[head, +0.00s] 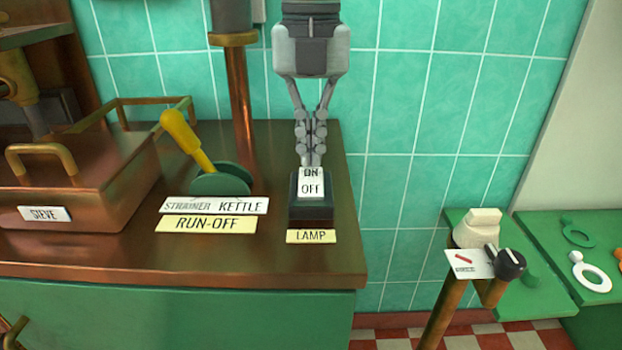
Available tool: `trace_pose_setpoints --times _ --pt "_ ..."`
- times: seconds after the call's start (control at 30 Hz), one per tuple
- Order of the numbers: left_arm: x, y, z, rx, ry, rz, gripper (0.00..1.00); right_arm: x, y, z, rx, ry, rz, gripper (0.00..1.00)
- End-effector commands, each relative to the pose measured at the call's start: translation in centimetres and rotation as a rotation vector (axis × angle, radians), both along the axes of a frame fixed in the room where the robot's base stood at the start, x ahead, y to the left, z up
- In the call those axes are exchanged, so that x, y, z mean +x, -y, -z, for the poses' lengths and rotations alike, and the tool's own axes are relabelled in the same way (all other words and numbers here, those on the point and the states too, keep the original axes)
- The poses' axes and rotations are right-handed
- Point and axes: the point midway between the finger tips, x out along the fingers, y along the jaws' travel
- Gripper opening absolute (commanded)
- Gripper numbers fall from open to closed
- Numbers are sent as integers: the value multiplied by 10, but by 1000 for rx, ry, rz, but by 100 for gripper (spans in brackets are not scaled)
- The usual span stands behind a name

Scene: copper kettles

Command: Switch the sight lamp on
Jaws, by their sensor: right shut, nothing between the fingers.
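The lamp switch (311,197) is a dark box with a white rocker marked ON at the top and OFF below. It stands near the right end of the brown counter, above a yellow LAMP label (311,237). My right gripper (311,163) points straight down with its fingers together and nothing between them. Its fingertips are at the ON end of the rocker and partly cover it. I cannot tell whether they touch it or which way the rocker is tilted. The lamp itself is not identifiable in view. My left gripper is not in view.
Left of the switch, a yellow-handled lever (187,140) stands tilted by the RUN-OFF label (207,223). A copper pipe (240,105) rises behind it. A copper SIEVE box (105,185) fills the counter's left. A black knob (508,264) stands lower right, beyond the counter (190,257).

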Motion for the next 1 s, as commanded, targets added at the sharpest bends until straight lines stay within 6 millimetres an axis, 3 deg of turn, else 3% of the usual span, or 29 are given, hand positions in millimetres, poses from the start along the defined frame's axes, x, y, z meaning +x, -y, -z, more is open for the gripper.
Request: trace_pose_setpoints --times 1.0 --pt "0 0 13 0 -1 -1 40 0 0 16 0 0 0 0"
